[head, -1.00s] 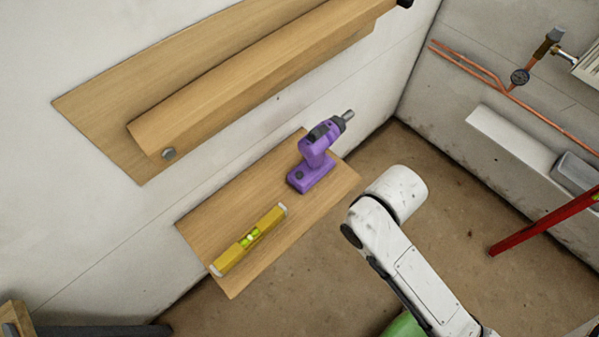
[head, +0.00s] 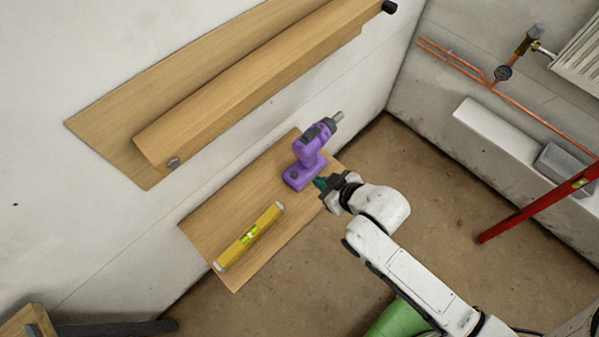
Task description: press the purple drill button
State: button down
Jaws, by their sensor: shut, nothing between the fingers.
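The purple drill (head: 307,159) stands upright on a wooden shelf board (head: 228,208) against the wall, its dark grey chuck pointing up and right. A small dark round spot, perhaps the button, shows on its purple base (head: 293,175). My gripper (head: 319,183) is just right of the drill's base, with its greenish fingertips toward it. The fingers are shut and empty. I cannot tell whether the fingertips touch the drill.
A yellow spirit level (head: 250,236) lies on the board, left of and below the drill. A larger wooden shelf (head: 250,90) is fixed above. Copper pipes (head: 460,62), a white ledge (head: 505,135) and a red level (head: 535,207) are at the right.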

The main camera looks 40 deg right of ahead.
jog(key=shift+w+r+t, duration=0.2)
jog(key=shift+t, duration=0.1)
send_near(292, 172)
jog(key=w, duration=0.4)
jog(key=shift+a+r, duration=0.1)
jog(key=shift+r, duration=0.3)
notch_tip(292, 172, down, 2)
jog(key=shift+w+f, duration=0.1)
jog(key=shift+f, duration=0.1)
jog(key=shift+w+f, duration=0.1)
jog(key=shift+f, duration=0.7)
